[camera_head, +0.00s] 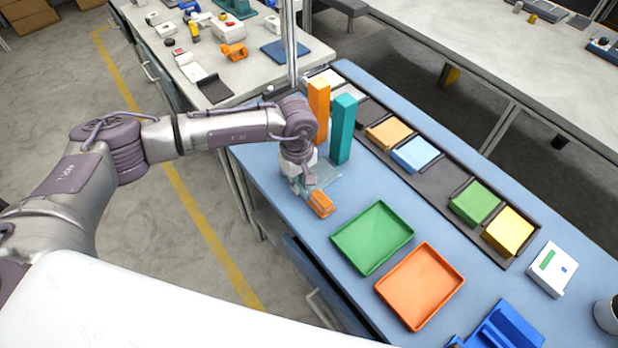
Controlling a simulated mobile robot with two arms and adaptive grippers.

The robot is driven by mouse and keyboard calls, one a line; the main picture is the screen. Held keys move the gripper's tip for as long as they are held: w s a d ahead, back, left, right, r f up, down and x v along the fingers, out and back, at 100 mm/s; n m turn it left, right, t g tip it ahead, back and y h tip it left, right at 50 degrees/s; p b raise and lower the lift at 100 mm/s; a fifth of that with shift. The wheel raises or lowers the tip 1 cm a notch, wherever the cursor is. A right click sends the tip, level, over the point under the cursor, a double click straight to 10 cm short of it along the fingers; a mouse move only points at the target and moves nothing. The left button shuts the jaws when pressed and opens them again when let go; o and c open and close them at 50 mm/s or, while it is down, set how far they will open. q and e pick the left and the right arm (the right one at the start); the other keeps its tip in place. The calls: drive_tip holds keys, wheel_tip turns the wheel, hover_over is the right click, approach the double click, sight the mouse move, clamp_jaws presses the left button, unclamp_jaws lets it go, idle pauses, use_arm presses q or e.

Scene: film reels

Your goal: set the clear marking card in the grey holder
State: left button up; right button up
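My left gripper (303,190) points down at the near left part of the blue table. A clear, pale sheet (331,174), which looks like the clear marking card, shows just right of and behind its fingers. Whether they touch it, and whether they are open or shut, is too small to tell. A small orange block (321,204) lies close in front of the fingertips. I cannot make out a grey holder for certain; the gripper and the wrist hide part of this area. My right gripper is not in view.
Tall orange (318,110) and teal (343,128) blocks stand close behind the gripper. Green (372,237) and orange (420,286) trays lie to the right. A dark rack (437,183) with coloured boxes runs along the far side. A white device (552,269) stands at right.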

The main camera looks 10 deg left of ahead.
use_arm(q)
drive_tip(key=shift+r, duration=0.1)
clamp_jaws()
wheel_tip(320, 180, up, 9)
drive_tip(key=b, duration=0.2)
drive_tip(key=s+a+r+m, duration=0.2)
drive_tip(key=s+m, duration=0.3)
drive_tip(key=s, duration=0.1)
drive_tip(key=s+a+r+m, duration=0.2)
drive_tip(key=s+m, duration=0.3)
drive_tip(key=s, duration=0.2)
drive_tip(key=shift+s+a, duration=0.3)
drive_tip(key=shift+w, duration=0.1)
